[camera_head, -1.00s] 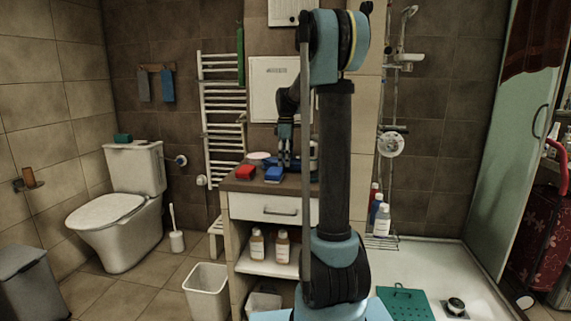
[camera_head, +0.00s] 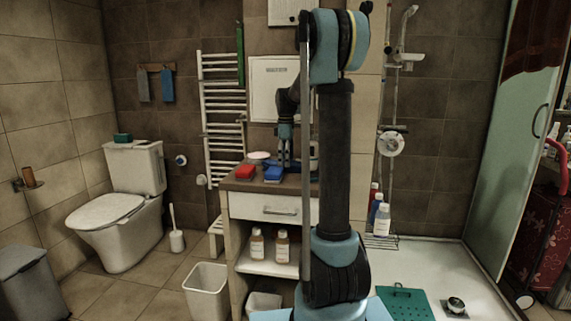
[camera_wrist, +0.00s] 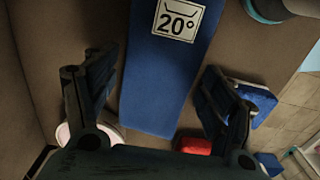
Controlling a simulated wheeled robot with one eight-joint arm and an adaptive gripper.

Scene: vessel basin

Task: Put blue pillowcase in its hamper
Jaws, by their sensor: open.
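My gripper (camera_head: 285,164) hangs over the dark counter top (camera_head: 236,184), pointing down. In the wrist view it is open (camera_wrist: 160,95), with one finger on each side of a long blue piece (camera_wrist: 155,85). This piece carries a white label with a wash-tub sign and "20°". It looks like the blue pillowcase, but I cannot tell for sure. I cannot tell whether the fingers touch it. In the head view my arm hides much of this spot. No hamper is clearly identifiable.
A red block-like item (camera_head: 245,172) and a small blue one (camera_head: 274,174) lie near the counter's front edge. A white bin (camera_head: 207,292) stands on the floor left of the cabinet. A toilet (camera_head: 125,210) is at the left, with free floor before it.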

